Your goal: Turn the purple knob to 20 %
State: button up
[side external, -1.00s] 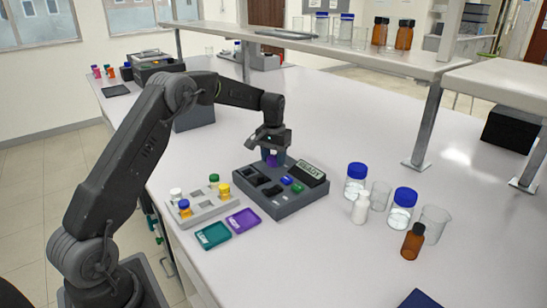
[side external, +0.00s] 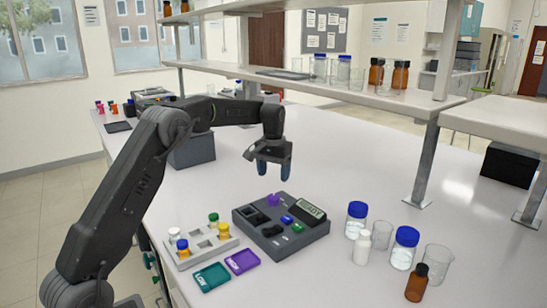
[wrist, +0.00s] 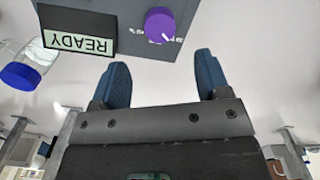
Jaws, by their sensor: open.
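The purple knob (side external: 274,199) sits at the back of the dark grey rig (side external: 257,240). In the wrist view the knob (wrist: 159,25) has a white pointer line at its lower right, near small scale marks with % signs too small to read. The rig's display (side external: 308,214) reads READY; it also shows upside down in the wrist view (wrist: 80,42). My gripper (side external: 273,176) is above and behind the knob, apart from it. Its blue fingers are open and empty in the wrist view (wrist: 158,72), with clear space between them.
A rack (side external: 202,247) with capped vials stands left of the rig. Bottles and beakers, including a blue-capped jar (side external: 356,220), stand at the right. The bench behind the rig is clear.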

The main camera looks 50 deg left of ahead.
jog(key=shift+r, duration=2.8)
